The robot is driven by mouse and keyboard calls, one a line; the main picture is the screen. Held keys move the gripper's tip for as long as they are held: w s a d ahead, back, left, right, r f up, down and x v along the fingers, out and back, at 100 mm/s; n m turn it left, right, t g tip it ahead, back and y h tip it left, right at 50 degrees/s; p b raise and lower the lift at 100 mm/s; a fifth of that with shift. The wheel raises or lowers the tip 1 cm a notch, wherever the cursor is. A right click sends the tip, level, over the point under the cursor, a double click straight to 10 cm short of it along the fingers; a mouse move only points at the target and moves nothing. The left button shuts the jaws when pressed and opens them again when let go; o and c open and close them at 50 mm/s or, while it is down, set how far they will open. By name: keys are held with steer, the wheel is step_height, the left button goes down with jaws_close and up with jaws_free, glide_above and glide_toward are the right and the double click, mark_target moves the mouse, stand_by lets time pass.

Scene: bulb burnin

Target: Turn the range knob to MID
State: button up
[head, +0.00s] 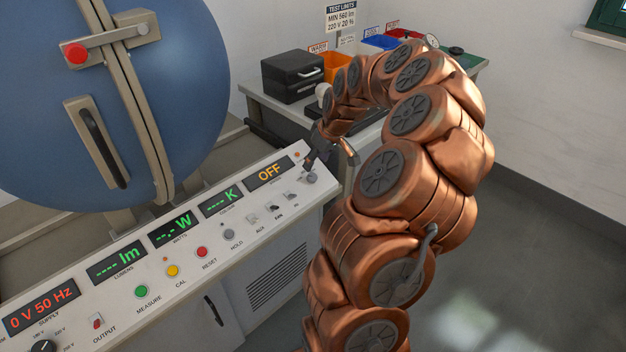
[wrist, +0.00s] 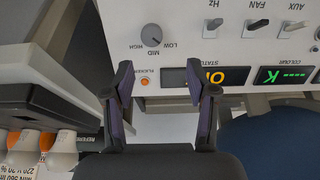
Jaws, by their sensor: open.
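The range knob (wrist: 152,35) is a small round grey knob on the white console panel, with LOW, MID and HIGH printed around it; the wrist view shows it upside down. I cannot tell for sure which mark its pointer faces. In the head view the knob (head: 311,178) sits at the console's far right end, just below my gripper. My gripper (head: 331,158) is open and empty, with its fingers apart. In the wrist view my gripper (wrist: 167,80) has both fingertips short of the knob, not around it.
The status display (wrist: 207,76) reads OFF and lies by the fingers. An orange flicker lamp (wrist: 145,82) is close to the knob. Toggle switches (head: 273,208) stand in a row beside it. The blue sphere (head: 120,90) rises behind the console. A black box (head: 292,75) stands on the back bench.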

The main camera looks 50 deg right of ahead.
mark_target(312, 176)
steer(key=shift+d+p+x, duration=0.1)
steer(key=shift+d+x, duration=0.1)
steer(key=shift+x, duration=1.15)
steer(key=shift+d+p+x, duration=0.15)
steer(key=shift+x, duration=1.25)
steer(key=shift+d+p+x, duration=0.1)
steer(key=shift+d+x, duration=0.1)
steer(key=shift+x, duration=1.15)
steer(key=shift+s+f, duration=0.1)
steer(key=shift+s, duration=0.1)
jaws_close()
